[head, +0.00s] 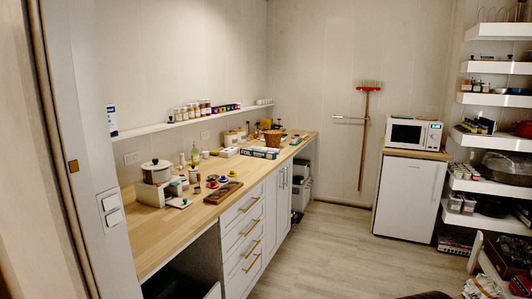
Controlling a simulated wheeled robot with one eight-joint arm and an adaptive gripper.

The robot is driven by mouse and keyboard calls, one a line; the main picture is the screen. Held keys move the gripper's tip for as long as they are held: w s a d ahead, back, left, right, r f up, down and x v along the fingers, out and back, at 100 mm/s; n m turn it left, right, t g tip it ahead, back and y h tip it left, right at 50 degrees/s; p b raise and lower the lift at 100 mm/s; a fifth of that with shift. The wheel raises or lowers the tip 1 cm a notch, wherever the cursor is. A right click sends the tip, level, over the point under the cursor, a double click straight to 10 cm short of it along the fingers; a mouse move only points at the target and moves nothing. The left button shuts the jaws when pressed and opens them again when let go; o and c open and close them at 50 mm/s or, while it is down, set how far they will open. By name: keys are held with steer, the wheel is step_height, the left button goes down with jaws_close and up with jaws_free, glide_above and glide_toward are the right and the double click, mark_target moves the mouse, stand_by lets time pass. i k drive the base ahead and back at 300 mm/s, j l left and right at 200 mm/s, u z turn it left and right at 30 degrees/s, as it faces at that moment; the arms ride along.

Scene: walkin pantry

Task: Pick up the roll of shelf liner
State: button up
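I cannot pick out a roll of shelf liner with certainty in the head view. The wooden counter (160,235) along the left wall carries many small items. A long box with dark lettering that looks like "FOIL" (259,152) lies near the middle of the counter. Items farther back on the counter are too small to tell apart. My gripper is not in view.
A pot (157,171) stands on the near counter. Drawers (243,232) are below. Shelves (490,142) line the right. The middle floor (330,250) is clear.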

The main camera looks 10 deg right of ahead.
mark_target(275, 151)
steer(key=i+l+z, duration=0.4)
steer(key=i, duration=0.65)
steer(key=i+z, duration=0.35)
steer(key=i, duration=0.7)
steer(key=i+z, duration=0.1)
steer(key=i, duration=1.9)
steer(key=i+j+u, duration=0.1)
steer(key=i+u, duration=0.55)
steer(key=u, duration=0.15)
steer(key=i+l+u, duration=0.1)
steer(key=i+u, duration=0.2)
steer(key=u, duration=0.15)
steer(key=i+l+u, duration=0.2)
steer(key=u, duration=0.2)
steer(key=i+u, duration=0.25)
steer(key=i+l+u, duration=0.25)
steer(key=i+j, duration=0.1)
